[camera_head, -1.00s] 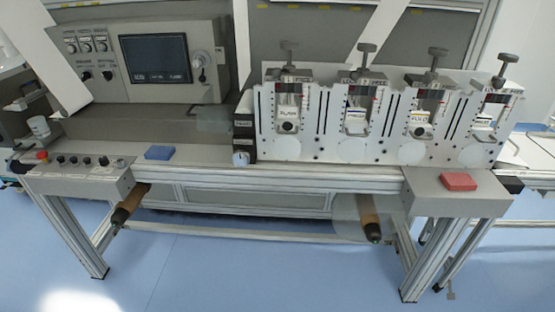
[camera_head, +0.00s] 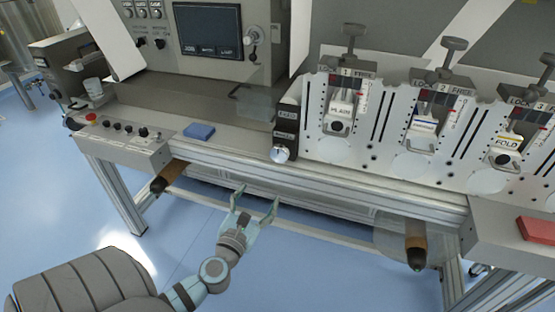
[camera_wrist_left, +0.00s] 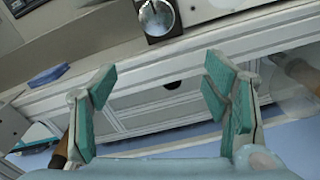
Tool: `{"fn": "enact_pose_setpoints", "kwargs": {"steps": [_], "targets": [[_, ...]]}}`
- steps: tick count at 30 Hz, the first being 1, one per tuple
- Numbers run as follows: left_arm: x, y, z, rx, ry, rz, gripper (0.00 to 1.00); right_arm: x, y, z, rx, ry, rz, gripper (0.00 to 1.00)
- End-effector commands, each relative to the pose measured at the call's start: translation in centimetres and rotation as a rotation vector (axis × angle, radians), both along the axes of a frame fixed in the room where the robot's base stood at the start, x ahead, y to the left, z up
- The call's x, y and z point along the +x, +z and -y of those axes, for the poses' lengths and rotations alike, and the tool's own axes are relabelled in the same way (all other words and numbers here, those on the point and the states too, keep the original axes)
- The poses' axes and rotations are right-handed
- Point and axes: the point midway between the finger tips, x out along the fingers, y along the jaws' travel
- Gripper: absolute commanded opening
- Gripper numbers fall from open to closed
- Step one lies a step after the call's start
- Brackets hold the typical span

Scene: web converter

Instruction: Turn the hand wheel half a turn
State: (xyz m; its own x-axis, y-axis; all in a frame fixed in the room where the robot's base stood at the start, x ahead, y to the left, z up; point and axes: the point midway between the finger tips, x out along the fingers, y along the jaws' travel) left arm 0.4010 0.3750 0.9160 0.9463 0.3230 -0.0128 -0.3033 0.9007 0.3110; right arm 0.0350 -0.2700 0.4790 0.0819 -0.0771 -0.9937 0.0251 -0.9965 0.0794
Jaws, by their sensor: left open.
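The part that looks like the hand wheel is a small round silver knob (camera_head: 280,154) with a pale face. It sits low on a black block (camera_head: 286,124) at the left end of the white station row. In the left wrist view the knob (camera_wrist_left: 157,17) is at the top middle, above and beyond my fingers. My left gripper (camera_head: 256,194) is open and empty, in front of the bench's front rail and below the knob, apart from it. Its green-padded fingers (camera_wrist_left: 158,80) are spread wide in the left wrist view. My right gripper is not in view.
The aluminium front rail (camera_head: 330,184) runs below the knob. Brown rollers (camera_head: 169,176) and (camera_head: 416,244) stick out under the bench, the right one beside a clear disc. A blue block (camera_head: 199,131) and a button panel (camera_head: 125,140) lie left. A red block (camera_head: 536,230) is right.

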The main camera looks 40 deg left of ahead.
Motion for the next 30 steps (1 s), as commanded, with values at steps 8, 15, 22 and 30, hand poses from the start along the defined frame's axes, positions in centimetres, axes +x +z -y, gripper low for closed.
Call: {"fn": "enact_pose_setpoints", "kwargs": {"steps": [8, 15, 22, 30], "targets": [[2.6, 3.4, -0.5, -0.301, 0.009, 0.126, 0.69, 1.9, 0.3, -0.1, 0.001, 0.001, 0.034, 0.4], [9.3, 3.3, -2.8, -0.298, 0.011, 0.125, 0.69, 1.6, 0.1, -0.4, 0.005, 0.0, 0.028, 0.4], [13.2, 3.2, -4.1, -0.296, 0.008, 0.121, 0.69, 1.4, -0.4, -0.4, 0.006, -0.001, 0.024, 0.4], [13.8, 3.2, -4.3, -0.296, 0.009, 0.12, 0.69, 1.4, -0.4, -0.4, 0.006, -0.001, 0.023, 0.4]]}}
